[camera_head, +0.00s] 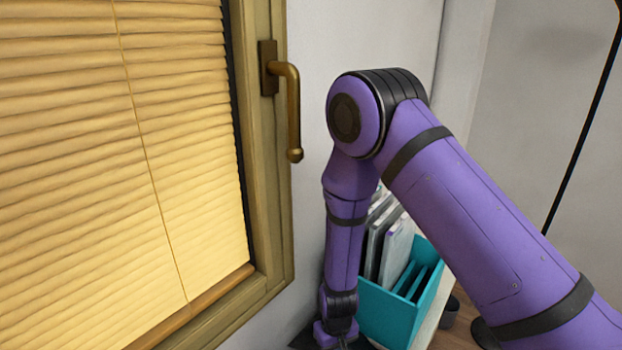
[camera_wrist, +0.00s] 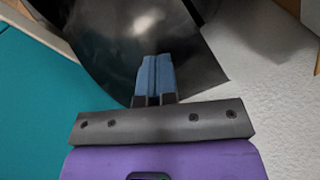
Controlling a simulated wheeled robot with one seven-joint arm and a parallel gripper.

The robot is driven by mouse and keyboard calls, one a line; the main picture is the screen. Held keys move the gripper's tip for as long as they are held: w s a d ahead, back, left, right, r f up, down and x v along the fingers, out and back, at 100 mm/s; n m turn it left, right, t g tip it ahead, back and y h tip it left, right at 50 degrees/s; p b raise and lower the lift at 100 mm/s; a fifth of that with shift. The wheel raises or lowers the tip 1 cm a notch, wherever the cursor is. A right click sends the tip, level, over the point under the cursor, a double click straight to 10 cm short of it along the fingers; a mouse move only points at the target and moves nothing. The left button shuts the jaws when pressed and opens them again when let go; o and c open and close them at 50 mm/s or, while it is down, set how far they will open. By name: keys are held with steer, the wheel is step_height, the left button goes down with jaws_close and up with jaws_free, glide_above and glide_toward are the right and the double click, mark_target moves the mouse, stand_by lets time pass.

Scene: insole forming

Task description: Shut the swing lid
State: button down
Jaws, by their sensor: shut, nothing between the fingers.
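A dark, glossy, curved panel (camera_wrist: 110,40) fills the upper middle of the wrist view. It appears to belong to the swing lid, but only part of it shows, and I cannot tell how far open it stands. My gripper (camera_wrist: 152,62) has its blue fingers together and empty, with the tips in front of this panel. I cannot tell whether they touch it. In the head view my gripper sits at the bottom edge, mostly cut off, and a small dark edge (camera_head: 302,341) shows beside it.
A teal file holder (camera_head: 388,316) with folders (camera_head: 396,248) stands close to the right of my forearm. Its teal side (camera_wrist: 35,105) fills the left of the wrist view. A window with blinds (camera_head: 120,150) and a brass handle (camera_head: 293,110) is at left. A pale wall (camera_wrist: 255,90) lies right of the fingers.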

steer(key=shift+f, duration=3.05)
steer(key=shift+r, duration=6)
steer(key=shift+w+r, duration=0.1)
steer(key=shift+r, duration=0.2)
steer(key=d+r+m+t+y, duration=0.1)
steer(key=d+r, duration=0.3)
steer(key=r, duration=0.5)
steer(key=d+r, duration=0.3)
steer(key=r, duration=0.7)
steer(key=d+r+m+t+y, duration=0.1)
steer(key=d+r, duration=0.3)
steer(key=r, duration=0.5)
steer(key=s+d+r+m+t+h, duration=0.1)
steer(key=s+d+r, duration=0.5)
steer(key=s+r, duration=0.2)
steer(key=s+d+r+m+t+h, duration=0.1)
steer(key=s+d+r+t, duration=0.1)
steer(key=s+d+r, duration=0.5)
steer(key=s+r, duration=0.1)
steer(key=s, duration=0.2)
steer(key=shift+s+d, duration=0.15)
steer(key=shift+d, duration=0.05)
